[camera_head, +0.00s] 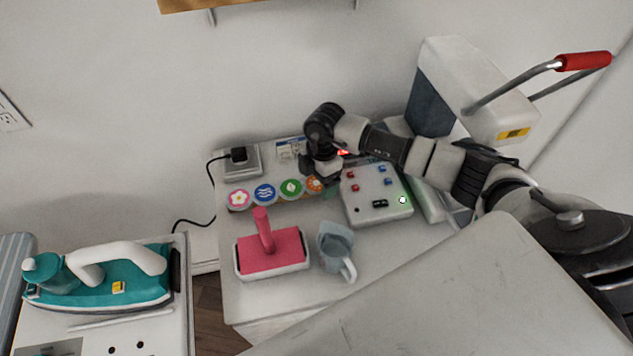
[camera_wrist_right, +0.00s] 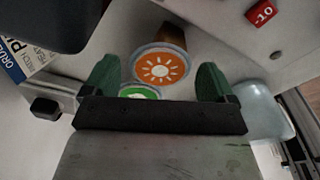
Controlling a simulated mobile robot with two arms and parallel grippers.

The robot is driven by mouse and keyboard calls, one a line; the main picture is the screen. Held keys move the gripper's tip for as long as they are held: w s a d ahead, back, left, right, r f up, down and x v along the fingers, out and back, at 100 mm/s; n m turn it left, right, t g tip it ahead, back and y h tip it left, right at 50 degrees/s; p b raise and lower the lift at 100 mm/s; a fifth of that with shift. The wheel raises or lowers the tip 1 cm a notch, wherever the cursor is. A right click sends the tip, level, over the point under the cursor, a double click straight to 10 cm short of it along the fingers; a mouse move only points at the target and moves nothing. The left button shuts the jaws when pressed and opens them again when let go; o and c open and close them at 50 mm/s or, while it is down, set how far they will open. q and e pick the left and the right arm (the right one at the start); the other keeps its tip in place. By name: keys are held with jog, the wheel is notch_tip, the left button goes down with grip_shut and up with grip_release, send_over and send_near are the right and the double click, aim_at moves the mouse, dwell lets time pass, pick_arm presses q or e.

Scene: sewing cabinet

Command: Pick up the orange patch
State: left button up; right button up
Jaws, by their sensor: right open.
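The orange patch (camera_head: 315,185) is a round disc with a white sun, at the right end of a row of round patches on the white cabinet top. My right gripper (camera_head: 325,183) is above it and hides part of it in the head view. In the right wrist view the orange patch (camera_wrist_right: 158,69) shows between the two green fingertips of my right gripper (camera_wrist_right: 157,82). The gripper is open and empty. I cannot tell whether the fingers touch the cabinet top. My left gripper is not in view.
A white box with red and blue buttons (camera_head: 376,203) is close on the right. A pink-topped block (camera_head: 271,252) and a grey-blue cup (camera_head: 336,246) stand in front.

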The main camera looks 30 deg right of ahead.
jog(key=c, duration=1)
jog(key=shift+r, duration=0.1)
